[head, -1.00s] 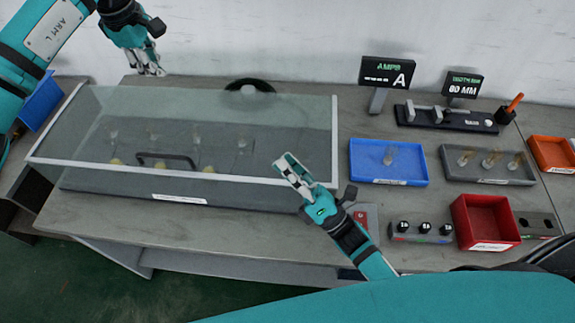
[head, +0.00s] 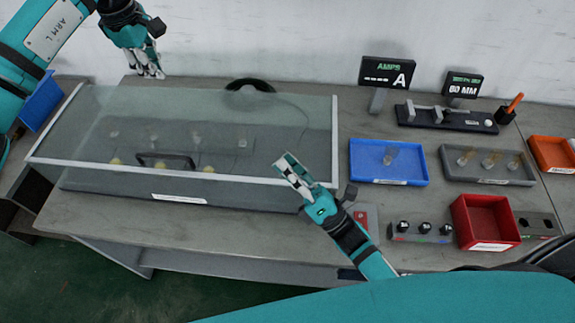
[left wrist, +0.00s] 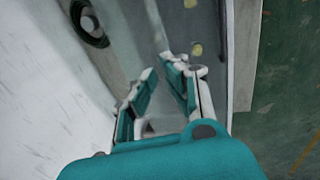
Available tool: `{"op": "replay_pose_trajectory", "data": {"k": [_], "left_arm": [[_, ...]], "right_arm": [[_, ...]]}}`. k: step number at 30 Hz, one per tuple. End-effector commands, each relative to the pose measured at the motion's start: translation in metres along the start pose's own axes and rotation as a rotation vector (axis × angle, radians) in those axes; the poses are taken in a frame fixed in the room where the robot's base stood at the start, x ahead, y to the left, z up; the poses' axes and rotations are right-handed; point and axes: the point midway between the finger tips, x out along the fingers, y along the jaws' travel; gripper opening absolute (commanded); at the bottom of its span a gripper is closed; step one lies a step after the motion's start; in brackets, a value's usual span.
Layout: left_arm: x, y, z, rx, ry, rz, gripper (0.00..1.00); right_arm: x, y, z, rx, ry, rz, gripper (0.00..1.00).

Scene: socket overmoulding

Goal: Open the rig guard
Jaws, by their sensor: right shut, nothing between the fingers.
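The rig guard (head: 215,110) is a clear box-like cover with a pale frame, lying down over the rig on the left of the bench. A dark handle (head: 165,158) shows near its front edge. Several small clear parts and yellowish pieces show through it. My left gripper (head: 150,73) is above the guard's back left edge, clear of the handle. In the left wrist view its fingers (left wrist: 163,72) are apart with nothing between them. My right gripper (head: 285,165) is shut and empty over the guard's front right corner; I cannot tell whether it touches the frame.
A blue tray (head: 360,175) and a grey tray (head: 525,178) hold clear parts right of the guard. A red bin (head: 462,222) and a block with black knobs (head: 421,238) stand in front. Two display signs (head: 388,73) stand behind. A black ring-shaped thing (head: 250,83) is behind the guard.

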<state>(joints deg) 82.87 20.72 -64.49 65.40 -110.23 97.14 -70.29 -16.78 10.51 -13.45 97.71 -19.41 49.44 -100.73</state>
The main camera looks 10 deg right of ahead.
Motion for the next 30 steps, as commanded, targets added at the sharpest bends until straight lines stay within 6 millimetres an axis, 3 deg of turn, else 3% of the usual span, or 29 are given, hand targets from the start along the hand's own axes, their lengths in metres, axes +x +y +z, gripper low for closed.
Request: {"op": "replay_pose_trajectory", "data": {"k": [1, 5, 16, 30], "left_arm": [[0.0, 0.0, 0.0, 0.0, 0.0, 0.0, 0.17], [0.0, 0.0, 0.0, 0.0, 0.0, 0.0, 0.34], [-0.008, 0.001, 0.0, 0.0, 0.001, 0.002, 0.34], [-0.098, 0.001, -0.001, -0.001, 0.002, 0.003, 0.34]], "right_arm": [[0.0, 0.0, 0.0, 0.0, 0.0, 0.0, 0.0], [0.0, 0.0, 0.0, 0.0, 0.0, 0.0, 0.0], [0.0, 0.0, 0.0, 0.0, 0.0, 0.0, 0.0], [0.0, 0.0, 0.0, 0.0, 0.0, 0.0, 0.0]]}}
